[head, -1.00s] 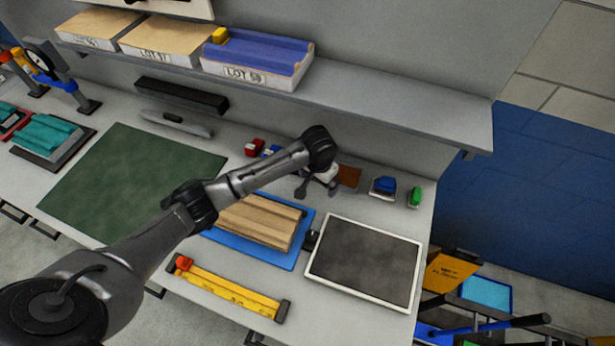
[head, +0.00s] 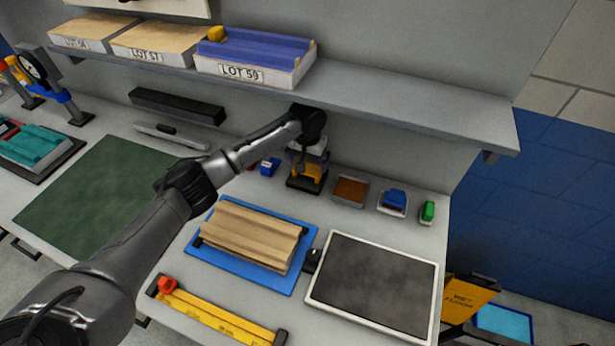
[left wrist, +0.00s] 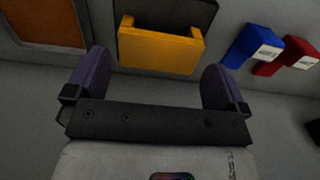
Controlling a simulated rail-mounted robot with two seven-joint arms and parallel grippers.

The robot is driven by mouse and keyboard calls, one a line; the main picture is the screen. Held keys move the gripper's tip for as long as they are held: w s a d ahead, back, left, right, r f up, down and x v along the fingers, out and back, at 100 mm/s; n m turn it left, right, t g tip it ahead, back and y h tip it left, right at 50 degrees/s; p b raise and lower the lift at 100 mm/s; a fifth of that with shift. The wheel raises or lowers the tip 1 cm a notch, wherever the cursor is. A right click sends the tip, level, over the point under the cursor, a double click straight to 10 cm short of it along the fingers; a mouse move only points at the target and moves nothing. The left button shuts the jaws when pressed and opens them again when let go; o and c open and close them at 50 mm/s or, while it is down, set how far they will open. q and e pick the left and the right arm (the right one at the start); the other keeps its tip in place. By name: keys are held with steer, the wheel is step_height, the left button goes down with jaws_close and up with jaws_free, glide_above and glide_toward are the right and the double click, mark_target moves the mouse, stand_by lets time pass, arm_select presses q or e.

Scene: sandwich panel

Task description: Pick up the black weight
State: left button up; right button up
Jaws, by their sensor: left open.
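A black block with a yellow part (head: 306,175), which looks like the black weight, stands on the bench below the shelf in the head view. It also shows at the top of the left wrist view as a dark body (left wrist: 168,14) with a yellow piece (left wrist: 160,50) in front. My left gripper (head: 302,164) is at this block and partly covers it. In the left wrist view its two dark fingers (left wrist: 156,80) are spread apart, with the yellow piece just beyond and between their tips. Nothing is held. My right gripper does not show.
The shelf (head: 420,105) overhangs close to my left wrist. A blue block (head: 269,167) is left of the weight; a brown-topped block (head: 350,191), a blue one (head: 394,201) and a green one (head: 427,212) are right. A ribbed panel (head: 250,235) and a dark-topped tray (head: 375,285) lie in front.

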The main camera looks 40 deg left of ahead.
mark_target(308, 168)
arm_select(q)
step_height(308, 168, down, 4)
steer(key=shift+f+b, duration=0.1)
steer(key=shift+b, duration=0.3)
steer(key=shift+c, duration=0.5)
steer(key=c, duration=1.3)
steer(key=shift+r, duration=0.25)
steer(key=shift+c, duration=0.7)
